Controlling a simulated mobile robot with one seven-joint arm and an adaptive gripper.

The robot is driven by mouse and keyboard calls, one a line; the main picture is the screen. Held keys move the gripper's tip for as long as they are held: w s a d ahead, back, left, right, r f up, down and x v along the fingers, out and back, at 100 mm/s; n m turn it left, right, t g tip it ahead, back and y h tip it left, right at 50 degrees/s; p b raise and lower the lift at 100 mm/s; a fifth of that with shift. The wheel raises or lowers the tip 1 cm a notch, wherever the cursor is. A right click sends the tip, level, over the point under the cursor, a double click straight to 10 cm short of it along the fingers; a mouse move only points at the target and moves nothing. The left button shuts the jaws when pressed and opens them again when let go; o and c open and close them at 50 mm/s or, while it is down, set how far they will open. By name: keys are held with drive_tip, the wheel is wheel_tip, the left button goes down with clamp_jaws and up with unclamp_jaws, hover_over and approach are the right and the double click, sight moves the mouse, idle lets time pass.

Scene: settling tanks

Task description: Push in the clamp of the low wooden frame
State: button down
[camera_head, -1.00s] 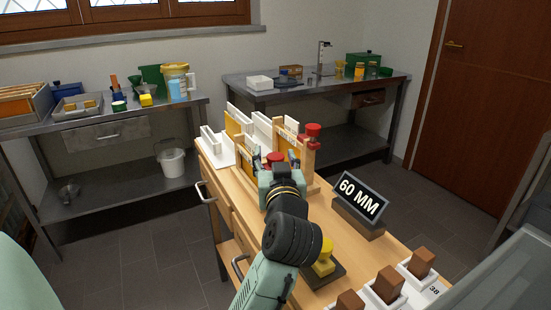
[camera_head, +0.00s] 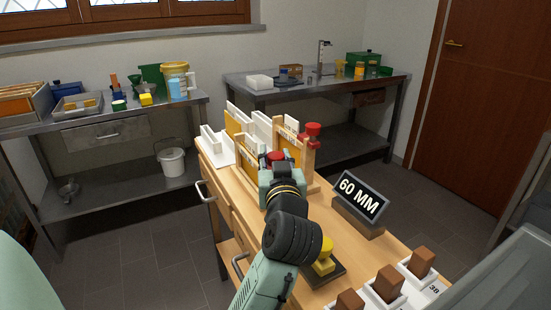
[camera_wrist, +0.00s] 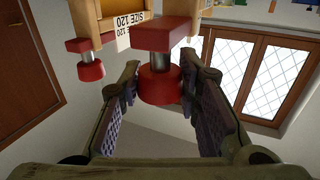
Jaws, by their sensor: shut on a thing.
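The low wooden frame (camera_head: 243,148) stands on the wooden bench, partly hidden behind my gripper. In the head view the red knob (camera_head: 275,156) shows just above my gripper. The taller wooden frame (camera_head: 308,155) stands beside it to the right, with its own red clamp knob (camera_head: 313,128). A "SIZE 120" label (camera_wrist: 134,25) shows in the wrist view.
A "60 MM" sign (camera_head: 362,196) stands on the bench to the right of my arm. A yellow-knobbed tool (camera_head: 324,255) and several brown blocks in white holders (camera_head: 417,271) are nearer.

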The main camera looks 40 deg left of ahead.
sight(270, 154)
drive_tip(key=shift+w+a+r, duration=0.1)
drive_tip(key=shift+w+a, duration=0.25)
drive_tip(key=shift+a, duration=0.35)
drive_tip(key=shift+w+a+r, duration=0.1)
drive_tip(key=shift+w+a, duration=0.2)
drive_tip(key=shift+a, duration=0.35)
drive_tip(key=shift+w+a, duration=0.15)
drive_tip(key=shift+a, duration=0.5)
drive_tip(key=c, duration=1.2)
unclamp_jaws()
drive_tip(key=shift+a+f, duration=0.1)
drive_tip(key=shift+f, duration=0.05)
drive_tip(key=v, duration=0.7)
drive_tip(key=shift+d, duration=0.25)
